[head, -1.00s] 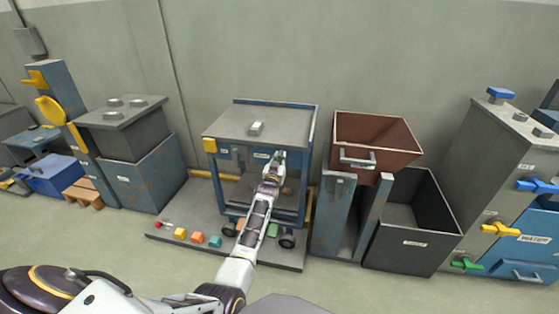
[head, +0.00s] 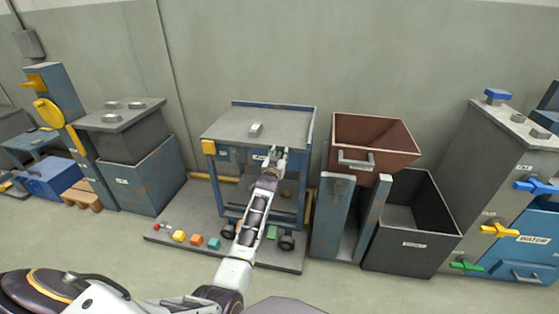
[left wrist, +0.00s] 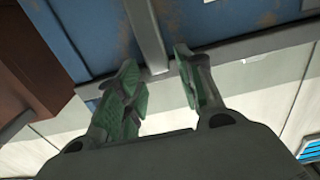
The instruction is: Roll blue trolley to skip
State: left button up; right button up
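The blue trolley (head: 307,185) is a blue frame with a grey top and small dark wheels. It stands at the middle of the head view. My left gripper (head: 279,154) is at its front, just below the top's edge. In the left wrist view the gripper's fingers (left wrist: 161,82) are apart. A grey bar (left wrist: 148,35) shows just past the gap; whether it lies between the fingers I cannot tell. Which container is the skip is unclear: a red-brown bin (head: 388,136) on blue supports and a dark open bin (head: 412,243) stand at right. My right gripper is out of view.
The trolley is over a low grey platform (head: 165,237) with several coloured blocks along its front. A grey unit with coloured valve handles (head: 490,160) stands at right. The floor in front is mostly clear.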

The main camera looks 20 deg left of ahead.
pick_arm(q)
jog(key=shift+d+r, duration=0.1)
jog(key=shift+r, duration=3)
jog(key=shift+f, duration=0.1)
